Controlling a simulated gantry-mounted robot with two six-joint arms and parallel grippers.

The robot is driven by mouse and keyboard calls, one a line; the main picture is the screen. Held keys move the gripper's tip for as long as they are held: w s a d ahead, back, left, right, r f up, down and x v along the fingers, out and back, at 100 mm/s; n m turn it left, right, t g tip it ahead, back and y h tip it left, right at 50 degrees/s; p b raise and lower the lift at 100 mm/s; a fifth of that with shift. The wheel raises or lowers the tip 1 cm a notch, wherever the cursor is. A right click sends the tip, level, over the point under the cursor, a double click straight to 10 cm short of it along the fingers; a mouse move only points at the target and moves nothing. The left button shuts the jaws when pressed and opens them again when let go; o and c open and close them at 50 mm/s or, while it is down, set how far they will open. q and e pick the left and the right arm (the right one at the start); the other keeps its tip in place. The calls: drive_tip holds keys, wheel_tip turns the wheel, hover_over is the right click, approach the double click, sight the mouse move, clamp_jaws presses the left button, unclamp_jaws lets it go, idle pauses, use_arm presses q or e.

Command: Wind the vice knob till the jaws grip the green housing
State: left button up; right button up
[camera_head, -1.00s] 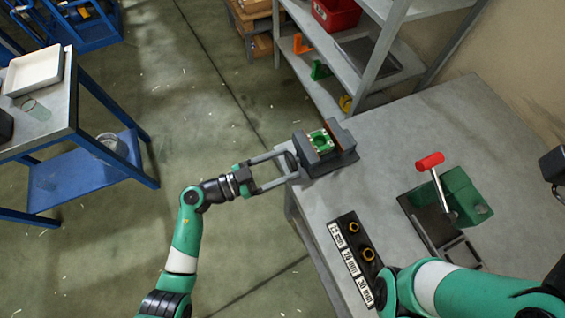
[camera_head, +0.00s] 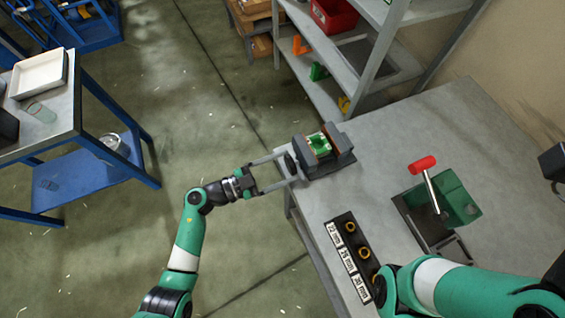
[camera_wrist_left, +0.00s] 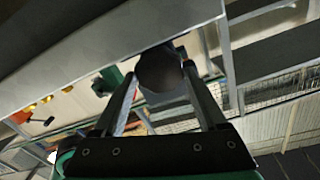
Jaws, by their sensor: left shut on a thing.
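The vice (camera_head: 326,168) stands near the left edge of the grey bench, with brown-faced jaws. The green housing (camera_head: 319,145) sits between the jaws; I cannot tell whether both faces touch it. The dark round vice knob (camera_head: 290,161) is on the vice's left side. My left gripper (camera_head: 291,168) is shut on the knob, one finger on each side of it. In the left wrist view the knob (camera_wrist_left: 160,72) shows as a dark disc between the fingertips (camera_wrist_left: 160,80). My right arm comes in from the right; its gripper is out of view.
A black rack (camera_head: 350,250) with brass rings and size labels lies on the bench's front left. A green block device with a red-handled lever (camera_head: 423,163) stands to the right. Shelves with a red bin (camera_head: 335,14) stand behind. Bare bench lies between vice and lever.

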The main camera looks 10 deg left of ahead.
use_arm(q)
drive_tip(key=shift+s+m+p, duration=0.1)
drive_tip(key=shift+m+p, duration=0.35)
drive_tip(key=shift+m, duration=1.15)
drive_tip(key=shift+f, duration=0.1)
drive_tip(key=o, duration=1.3)
drive_tip(key=shift+s+a, duration=0.15)
drive_tip(key=shift+a, duration=0.1)
drive_tip(key=p+v, duration=0.2)
drive_tip(key=v, duration=0.9)
drive_tip(key=shift+p, duration=0.35)
